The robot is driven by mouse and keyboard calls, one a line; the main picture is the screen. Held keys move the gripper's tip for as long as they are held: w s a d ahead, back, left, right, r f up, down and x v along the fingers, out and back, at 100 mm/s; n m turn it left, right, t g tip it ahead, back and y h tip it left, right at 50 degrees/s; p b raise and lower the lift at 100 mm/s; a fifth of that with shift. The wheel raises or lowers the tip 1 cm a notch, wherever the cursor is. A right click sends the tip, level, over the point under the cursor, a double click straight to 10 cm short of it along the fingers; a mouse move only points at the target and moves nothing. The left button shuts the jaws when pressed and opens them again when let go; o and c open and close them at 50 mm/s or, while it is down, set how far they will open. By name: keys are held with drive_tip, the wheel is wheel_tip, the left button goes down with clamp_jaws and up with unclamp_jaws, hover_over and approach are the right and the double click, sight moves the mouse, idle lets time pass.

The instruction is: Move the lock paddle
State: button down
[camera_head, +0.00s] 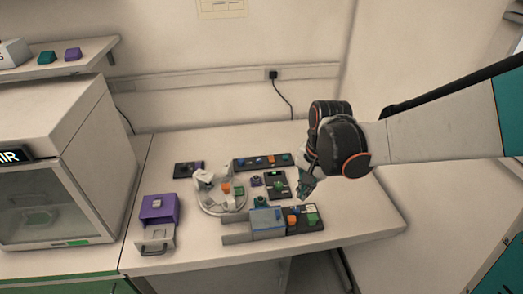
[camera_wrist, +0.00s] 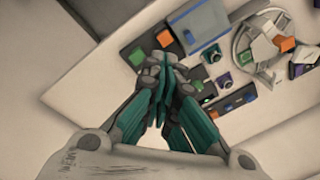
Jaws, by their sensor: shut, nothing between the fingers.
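No part is clearly marked as the lock paddle, so I cannot tell which one it is. My gripper (camera_head: 306,188) is shut and empty above the right side of the bench. In the wrist view its teal fingers (camera_wrist: 163,66) are together and point at the bench between two dark plates. One dark plate (camera_head: 320,226) carries an orange block (camera_head: 292,220) and a green block (camera_head: 312,218). A smaller dark plate (camera_head: 271,191) with a green part (camera_head: 280,184) lies left of the gripper and is partly hidden by it in the wrist view.
A blue-topped box (camera_head: 266,219) stands at the front. A round grey device (camera_head: 211,206) stands left of centre. A dark strip (camera_head: 245,164) with several coloured parts lies behind. A purple drawer unit (camera_head: 160,211) has its drawer out. The bench's right end (camera_head: 362,212) is clear.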

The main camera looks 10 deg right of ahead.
sight(293, 218)
drive_tip(key=w+f+m+g, duration=0.1)
drive_tip(key=w+f+m, duration=0.1)
drive_tip(key=f, duration=0.4)
drive_tip(key=shift+w+a+f+g, duration=0.35)
drive_tip(key=shift+w+g, duration=0.05)
drive_tip(key=shift+w, duration=0.25)
drive_tip(key=shift+f, duration=0.1)
drive_tip(key=shift+s+a+f+b, duration=0.1)
drive_tip(key=shift+a+f+b, duration=0.05)
drive_tip(key=shift+f+b, duration=1.3)
drive_tip(key=shift+s+a+f+b, duration=0.15)
drive_tip(key=shift+f+b, duration=0.65)
drive_tip(key=shift+f, duration=1.15)
drive_tip(key=shift+w, duration=0.1)
